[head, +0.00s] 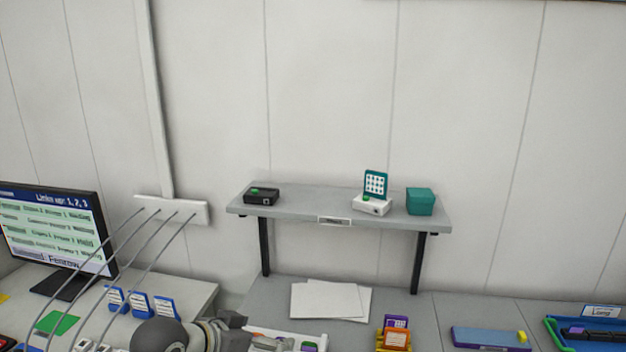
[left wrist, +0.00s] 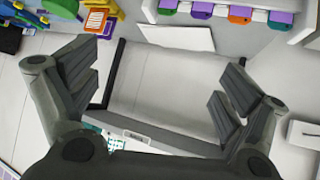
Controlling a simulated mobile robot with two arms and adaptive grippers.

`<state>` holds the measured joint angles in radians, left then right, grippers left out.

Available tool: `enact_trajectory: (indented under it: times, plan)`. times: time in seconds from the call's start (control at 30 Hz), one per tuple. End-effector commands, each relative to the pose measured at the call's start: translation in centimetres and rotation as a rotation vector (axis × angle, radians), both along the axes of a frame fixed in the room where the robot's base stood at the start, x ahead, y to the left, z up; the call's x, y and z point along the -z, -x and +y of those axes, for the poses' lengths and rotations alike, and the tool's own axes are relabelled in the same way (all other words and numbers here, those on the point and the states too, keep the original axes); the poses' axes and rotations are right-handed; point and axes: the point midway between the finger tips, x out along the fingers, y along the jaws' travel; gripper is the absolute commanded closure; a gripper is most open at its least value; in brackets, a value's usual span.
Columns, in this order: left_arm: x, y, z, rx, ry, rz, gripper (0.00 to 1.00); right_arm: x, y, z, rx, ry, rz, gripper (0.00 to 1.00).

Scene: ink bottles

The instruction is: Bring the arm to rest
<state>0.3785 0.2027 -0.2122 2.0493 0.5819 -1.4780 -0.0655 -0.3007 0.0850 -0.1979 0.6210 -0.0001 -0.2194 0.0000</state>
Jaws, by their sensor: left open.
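My left arm (head: 190,335) comes in at the bottom edge of the head view, left of centre. Its gripper (head: 270,343) is partly cut off there, beside a white tray. In the left wrist view my left gripper (left wrist: 155,88) has its two dark fingers wide apart with nothing between them. Behind the gap the wall shelf (left wrist: 185,142) and its brackets show, with the picture turned roughly upside down. The fingers look clear of the shelf. My right gripper is in neither view.
The wall shelf (head: 290,209) holds a black box (head: 262,196), a white device (head: 372,206) with a teal card and a teal box (head: 420,202). White paper (head: 330,300) lies on the counter. A monitor (head: 55,235) and grey cables (head: 150,262) are at left.

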Motion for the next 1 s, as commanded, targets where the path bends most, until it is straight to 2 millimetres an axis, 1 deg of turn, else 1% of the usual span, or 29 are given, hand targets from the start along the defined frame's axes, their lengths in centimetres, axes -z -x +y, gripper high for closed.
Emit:
enact_trajectory:
  times: [0.03, 0.1, 0.17, 0.2, 0.27, 0.3, 0.37, 0.4, 0.47, 0.5, 0.6, 0.8, 0.93, 0.97, 1.0]
  plan:
    - [2.3, 1.6, 0.4, -0.022, -0.012, 0.037, 0.05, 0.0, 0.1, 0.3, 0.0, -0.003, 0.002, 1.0]
    - [4.9, 3.6, 1.2, -0.056, -0.034, 0.078, 0.05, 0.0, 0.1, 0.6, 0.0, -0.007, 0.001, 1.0]
    - [7.0, 5.4, 1.9, -0.085, -0.053, 0.114, 0.05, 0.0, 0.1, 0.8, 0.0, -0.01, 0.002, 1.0]
    - [8.3, 6.7, 2.4, -0.105, -0.066, 0.139, 0.05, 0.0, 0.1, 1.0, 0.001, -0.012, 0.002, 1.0]
    - [10.1, 8.7, 3.1, -0.132, -0.087, 0.176, 0.05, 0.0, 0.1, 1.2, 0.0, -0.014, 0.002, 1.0]
    - [11.3, 10.1, 3.6, -0.152, -0.102, 0.201, 0.05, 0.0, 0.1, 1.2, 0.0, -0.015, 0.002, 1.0]
    - [12.8, 12.3, 4.4, -0.181, -0.126, 0.237, 0.05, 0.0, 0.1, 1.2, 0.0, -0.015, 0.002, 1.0]
    - [13.7, 13.8, 4.9, -0.201, -0.141, 0.262, 0.05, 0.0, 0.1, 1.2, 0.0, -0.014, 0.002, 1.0]
    - [15.0, 16.0, 5.8, -0.231, -0.167, 0.299, 0.05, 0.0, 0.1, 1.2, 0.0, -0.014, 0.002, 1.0]
    - [15.7, 17.5, 6.3, -0.25, -0.183, 0.322, 0.05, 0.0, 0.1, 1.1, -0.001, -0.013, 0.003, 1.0]
    - [17.1, 20.8, 7.6, -0.291, -0.223, 0.374, 0.05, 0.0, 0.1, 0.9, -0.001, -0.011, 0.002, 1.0]
    - [18.6, 26.2, 9.7, -0.355, -0.292, 0.456, 0.05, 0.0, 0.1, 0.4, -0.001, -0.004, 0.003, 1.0]
    - [19.0, 29.2, 10.8, -0.39, -0.331, 0.5, 0.05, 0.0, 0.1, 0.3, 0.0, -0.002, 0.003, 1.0]
    - [19.3, 29.6, 11.0, -0.396, -0.338, 0.508, 0.05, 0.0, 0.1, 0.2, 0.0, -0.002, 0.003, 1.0]
    - [20.4, 28.9, 10.9, -0.391, -0.337, 0.508, 0.05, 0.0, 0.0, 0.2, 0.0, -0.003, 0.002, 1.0]
